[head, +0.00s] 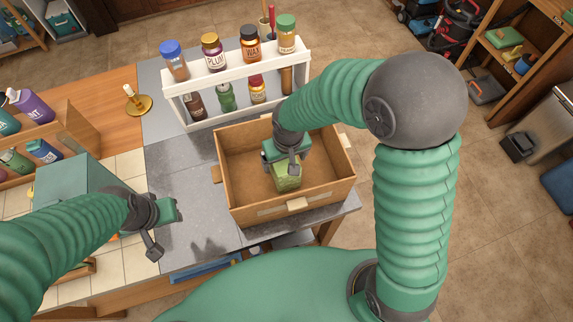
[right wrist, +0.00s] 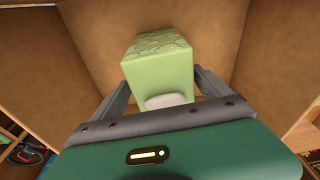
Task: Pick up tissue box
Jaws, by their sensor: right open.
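A light green tissue box (head: 287,178) with a patterned top stands inside an open cardboard box (head: 335,188) on the grey counter. In the right wrist view the tissue box (right wrist: 160,75) stands between the two fingers, with a whitish rounded patch low on its near side. My right gripper (head: 292,164) reaches down into the cardboard box. Its jaws (right wrist: 162,95) are open around the tissue box; I cannot tell whether either finger touches it. My left gripper (head: 165,228) hangs over the counter at the left; its jaw opening is unclear.
A white two-tier rack (head: 240,66) of bottles stands behind the cardboard box. A brass candle holder (head: 138,104) and a wooden bottle crate (head: 75,135) are at the left. The cardboard walls surround my right gripper closely. Grey counter between my grippers is clear.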

